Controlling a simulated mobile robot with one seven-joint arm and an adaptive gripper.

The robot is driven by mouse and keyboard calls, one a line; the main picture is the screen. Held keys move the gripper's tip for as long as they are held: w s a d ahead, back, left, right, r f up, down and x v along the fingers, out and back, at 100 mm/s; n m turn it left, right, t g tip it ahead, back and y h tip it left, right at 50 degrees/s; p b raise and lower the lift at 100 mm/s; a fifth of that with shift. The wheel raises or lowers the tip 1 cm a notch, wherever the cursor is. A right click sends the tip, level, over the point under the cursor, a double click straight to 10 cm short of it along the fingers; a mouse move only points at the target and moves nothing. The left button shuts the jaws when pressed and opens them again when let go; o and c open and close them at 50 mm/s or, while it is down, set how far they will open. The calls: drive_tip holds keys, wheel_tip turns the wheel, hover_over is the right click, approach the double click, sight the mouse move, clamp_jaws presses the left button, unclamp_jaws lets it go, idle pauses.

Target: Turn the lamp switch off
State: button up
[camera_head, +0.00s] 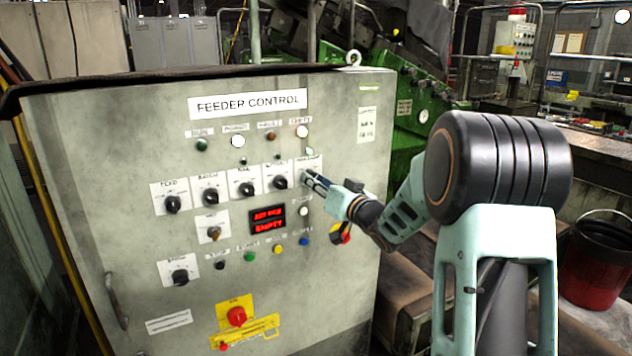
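The feeder control cabinet (140,200) faces me, with a row of black rotary switches across its middle. My gripper (310,180) is at the right end of this row, in front of the rightmost label plate (308,163). Its fingertips cover most of the control below that plate, so I cannot see that control's position or whether the fingers touch it. The fingers are too small to tell open from shut. I cannot read with certainty which control is the lamp switch. A small greenish light (309,151) shows just above the rightmost plate.
Left of my gripper are several black knobs, the nearest (281,181) close by. Below are a red-lettered display (268,219), several push buttons and a red emergency stop (236,316). A red-yellow rotary handle (341,234) is under my wrist. A red bucket (597,262) stands right.

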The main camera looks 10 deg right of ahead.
clamp_jaws()
drive_tip(key=shift+r+n+h+b, duration=0.1)
drive_tip(key=shift+n+h+b, duration=0.25)
drive_tip(key=shift+n+b, duration=3.5)
drive_tip(key=shift+r+n+h+b, duration=0.1)
drive_tip(key=shift+n+h+b, duration=0.25)
drive_tip(key=shift+n+b, duration=3.45)
drive_tip(key=shift+n+p, duration=0.9)
drive_tip(key=shift+n, duration=0.15)
drive_tip(key=o, duration=0.8)
unclamp_jaws()
